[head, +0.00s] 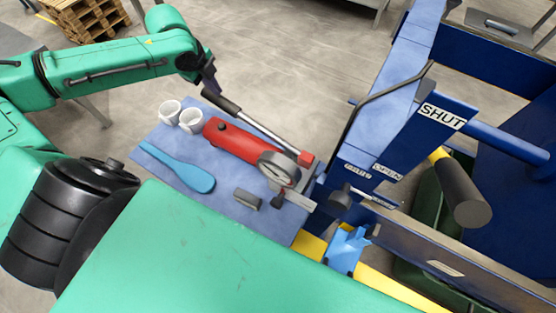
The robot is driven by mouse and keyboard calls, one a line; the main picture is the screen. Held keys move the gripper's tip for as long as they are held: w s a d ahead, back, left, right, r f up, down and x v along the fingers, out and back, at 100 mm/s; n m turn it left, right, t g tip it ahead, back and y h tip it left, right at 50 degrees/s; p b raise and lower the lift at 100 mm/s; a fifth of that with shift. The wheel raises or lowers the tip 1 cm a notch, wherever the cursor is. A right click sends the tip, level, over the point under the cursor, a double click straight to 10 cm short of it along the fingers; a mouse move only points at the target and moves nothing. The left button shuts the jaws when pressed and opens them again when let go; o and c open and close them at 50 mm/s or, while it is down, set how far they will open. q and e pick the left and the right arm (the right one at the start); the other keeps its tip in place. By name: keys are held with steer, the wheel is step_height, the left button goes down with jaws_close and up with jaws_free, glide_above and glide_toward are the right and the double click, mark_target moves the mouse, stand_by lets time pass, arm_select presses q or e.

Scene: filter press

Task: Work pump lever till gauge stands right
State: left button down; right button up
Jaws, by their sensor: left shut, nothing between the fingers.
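The pump (232,139) has a red cylindrical body and lies on a blue-topped bench. Its lever (262,125) is a silver rod with a black grip (221,101), slanting up and left above the body. The round gauge (279,168) sits at the pump's right end; its needle and marks are too small to read. My left gripper (210,84) is shut and empty, its dark fingers right at the outer end of the black grip. I cannot tell whether they touch it. My right gripper is not in view.
On the bench (225,200) lie two white rolls (181,117), a blue paddle-shaped tool (185,168) and a small grey block (247,199). The blue press frame (395,130) with a SHUT label (442,115) stands close on the right. A pallet (86,17) is far back left.

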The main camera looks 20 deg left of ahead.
mark_target(218, 103)
arm_select(q)
steer(key=f, duration=0.2)
steer(key=f+b, duration=0.1)
steer(key=f, duration=0.3)
steer(key=shift+a+f+b, duration=0.35)
steer(key=shift+b, duration=0.05)
step_height(218, 103, up, 4)
steer(key=p, duration=0.4)
steer(key=shift+w+d+f, duration=0.1)
steer(key=shift+d+f, duration=0.05)
steer(key=r, duration=0.2)
steer(key=d+r, duration=0.1)
steer(key=r, duration=0.3)
steer(key=shift+d+r+b, duration=0.25)
steer(key=shift+r+b, duration=0.05)
steer(key=shift+r, duration=0.1)
steer(key=shift+a+f, duration=0.1)
